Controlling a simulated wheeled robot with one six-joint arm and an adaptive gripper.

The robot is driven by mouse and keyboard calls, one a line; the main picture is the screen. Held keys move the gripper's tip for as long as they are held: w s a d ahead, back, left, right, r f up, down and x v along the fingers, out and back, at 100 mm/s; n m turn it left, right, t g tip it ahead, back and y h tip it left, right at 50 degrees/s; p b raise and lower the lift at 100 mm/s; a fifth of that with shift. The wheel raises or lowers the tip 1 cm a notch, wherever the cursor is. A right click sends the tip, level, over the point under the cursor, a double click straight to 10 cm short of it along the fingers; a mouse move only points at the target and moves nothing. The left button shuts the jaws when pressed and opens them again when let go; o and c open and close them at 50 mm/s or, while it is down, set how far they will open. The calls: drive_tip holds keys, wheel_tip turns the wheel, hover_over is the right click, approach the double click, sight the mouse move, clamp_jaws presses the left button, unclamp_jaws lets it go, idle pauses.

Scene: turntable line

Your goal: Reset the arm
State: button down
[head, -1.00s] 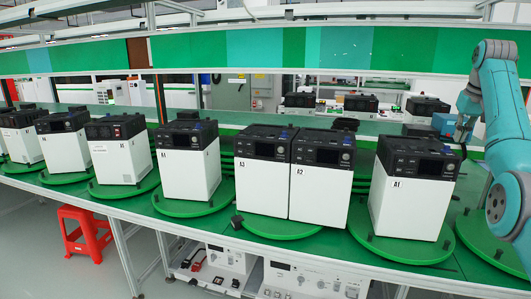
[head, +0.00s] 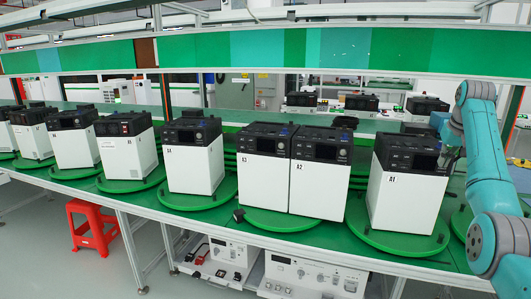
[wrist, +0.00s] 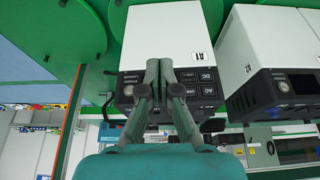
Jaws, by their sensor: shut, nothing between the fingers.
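My gripper (wrist: 159,68) is shut and empty in the wrist view, its two fingertips together. They overlap a white unit with a black panel (wrist: 168,28) in that view; whether they touch it I cannot tell. In the head view my teal arm stands at the right edge, bent at the elbow, beside the unit labelled A1 (head: 399,203). The gripper end is mostly hidden behind that unit there.
White-and-black units stand on green round plates along the bench, including A2 (head: 318,192) and A3 (head: 262,183). A second white unit (wrist: 262,40) is to the right in the wrist view. A long shelf panel (head: 300,50) runs above. A red stool (head: 92,225) stands at left.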

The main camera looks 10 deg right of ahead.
drive_tip(key=w+a+f+t, duration=0.15)
drive_tip(key=a+f, duration=0.25)
drive_tip(key=f, duration=0.7)
drive_tip(key=w+a+f+n, duration=0.15)
drive_tip(key=a+f, duration=0.25)
drive_tip(key=f, duration=0.7)
drive_tip(key=w+a+f+t, duration=0.15)
drive_tip(key=a+f, duration=0.25)
drive_tip(key=f, duration=0.7)
drive_tip(key=s+a+f+n+t, duration=0.1)
drive_tip(key=s+a+f, duration=0.6)
drive_tip(key=a+f, duration=0.3)
drive_tip(key=s+a+f+t, duration=0.1)
drive_tip(key=s+a+f, duration=0.6)
drive_tip(key=f, duration=0.5)
drive_tip(key=s+a+f+n+t, duration=0.1)
drive_tip(key=s+a, duration=0.7)
drive_tip(key=s, duration=0.5)
drive_tip(key=s+a+f+n+t, duration=0.1)
drive_tip(key=s+a+t, duration=0.1)
drive_tip(key=s+a, duration=0.85)
drive_tip(key=s+a+r+t+y, duration=0.1)
drive_tip(key=s+a+r, duration=0.1)
drive_tip(key=s+r, duration=0.9)
drive_tip(key=s+a+r+n+t+y, duration=0.1)
drive_tip(key=s+a+r+t, duration=0.1)
drive_tip(key=s+r, duration=0.9)
drive_tip(key=shift+s+a+r, duration=0.2)
drive_tip(key=shift+s+a, duration=0.15)
drive_tip(key=shift+s, duration=0.9)
